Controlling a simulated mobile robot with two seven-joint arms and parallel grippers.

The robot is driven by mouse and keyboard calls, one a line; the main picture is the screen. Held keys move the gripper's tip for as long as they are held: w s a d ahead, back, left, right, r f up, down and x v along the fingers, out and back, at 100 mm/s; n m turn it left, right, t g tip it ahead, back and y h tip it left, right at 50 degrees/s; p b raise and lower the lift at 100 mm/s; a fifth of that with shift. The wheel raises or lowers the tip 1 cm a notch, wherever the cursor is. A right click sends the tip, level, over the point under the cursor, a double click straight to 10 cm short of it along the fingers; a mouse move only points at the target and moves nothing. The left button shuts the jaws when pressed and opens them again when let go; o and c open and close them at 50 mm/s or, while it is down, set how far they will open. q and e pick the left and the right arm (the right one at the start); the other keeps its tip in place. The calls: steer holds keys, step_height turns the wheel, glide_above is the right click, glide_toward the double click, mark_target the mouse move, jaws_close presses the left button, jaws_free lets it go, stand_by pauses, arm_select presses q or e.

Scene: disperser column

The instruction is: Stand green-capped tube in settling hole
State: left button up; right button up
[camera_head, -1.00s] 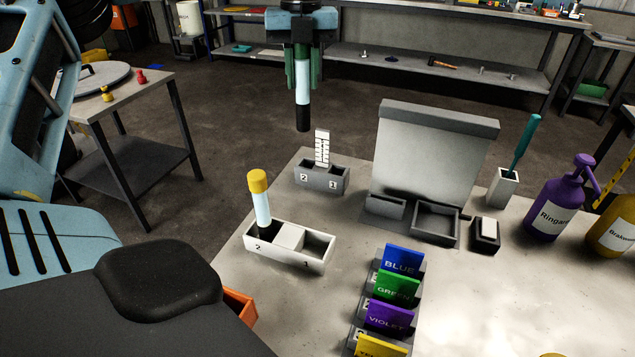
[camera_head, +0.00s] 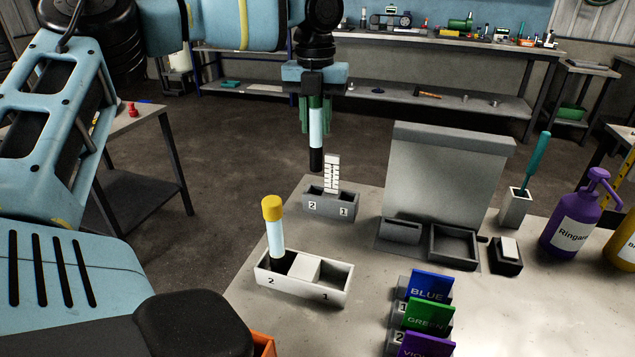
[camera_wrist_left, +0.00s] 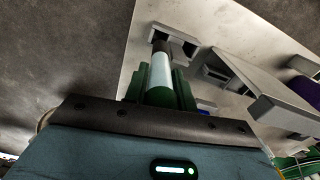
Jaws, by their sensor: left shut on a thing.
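My left gripper (camera_head: 317,112) has green fingers and points down, shut on an upright tube (camera_head: 316,135). The tube has a light blue middle and a black lower end; its cap is hidden by the fingers. It also shows in the left wrist view (camera_wrist_left: 160,75). In the head view its lower end appears just above and left of a grey two-hole block (camera_head: 330,206) marked 2 and 1, with a white striped scale behind; the exact gap is unclear. A nearer white block (camera_head: 302,285), also marked 2 and 1, holds a yellow-capped tube (camera_head: 274,230) in its left compartment. My right gripper is out of view.
A grey panel (camera_head: 448,180) with open trays stands right of the blocks. Colour-labelled cards (camera_head: 430,285) stand in front. A purple bottle (camera_head: 570,225) and a cup with a teal-handled tool (camera_head: 515,208) are at the right. The table's left edge is near the blocks.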

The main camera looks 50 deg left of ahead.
arm_select(q)
glide_above(316, 170)
steer(key=shift+w+a+f, duration=0.1)
steer(key=shift+a+f, duration=0.05)
steer(key=shift+f, duration=0.75)
steer(key=shift+w+a+f, duration=0.15)
steer(key=shift+f, duration=0.75)
steer(key=shift+w+a+f, duration=0.1)
steer(key=shift+a+f, duration=0.05)
steer(key=shift+f, duration=2.95)
steer(key=shift+f, duration=0.2)
steer(key=o, duration=1)
steer(key=shift+r, duration=0.5)
step_height(316, 170, up, 11)
steer(key=shift+r, duration=0.2)
steer(key=shift+f, duration=0.1)
